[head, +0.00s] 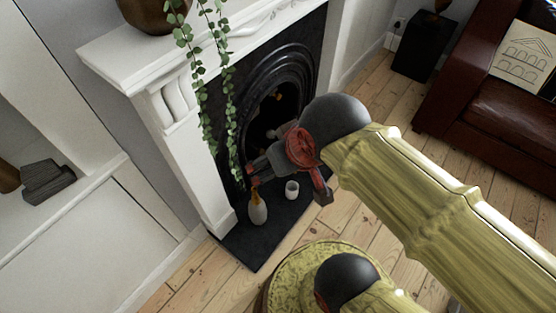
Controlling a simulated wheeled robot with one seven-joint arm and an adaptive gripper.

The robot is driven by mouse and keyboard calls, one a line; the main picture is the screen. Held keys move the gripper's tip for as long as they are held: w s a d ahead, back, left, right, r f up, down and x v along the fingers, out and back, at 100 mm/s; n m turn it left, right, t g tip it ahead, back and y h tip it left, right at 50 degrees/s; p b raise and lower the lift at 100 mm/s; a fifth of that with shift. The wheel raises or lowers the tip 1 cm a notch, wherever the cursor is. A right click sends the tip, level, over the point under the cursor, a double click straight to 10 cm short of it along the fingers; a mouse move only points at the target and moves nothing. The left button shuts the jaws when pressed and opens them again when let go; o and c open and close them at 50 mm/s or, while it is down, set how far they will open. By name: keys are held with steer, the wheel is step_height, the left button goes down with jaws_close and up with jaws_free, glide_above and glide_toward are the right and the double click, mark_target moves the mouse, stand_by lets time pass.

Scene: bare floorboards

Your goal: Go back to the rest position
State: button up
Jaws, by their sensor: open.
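My gripper (287,184) is in the middle of the head view, in front of the fireplace. It is dark grey and red, and its two fingers are spread apart with nothing held between them. My yellow-green arm reaches in from the lower right. A pale bottle or vase with an orange-brown neck (258,212) stands on the dark hearth, just below the left finger in the picture. A small white cup (292,191) stands to its right, seen between the fingers. Whether a finger touches either one, I cannot tell.
The white fireplace surround (150,80) bears a brown pot (153,14) with trailing leaves (229,120). The dark hearth (248,248) edges onto floorboards. A dark red leather sofa (510,120) and a black box stand (424,46) are at upper right. Bare floor lies between hearth and sofa.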

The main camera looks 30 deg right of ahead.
step_height(320, 180, up, 6)
steer(key=p, duration=0.6)
steer(key=shift+r, duration=0.25)
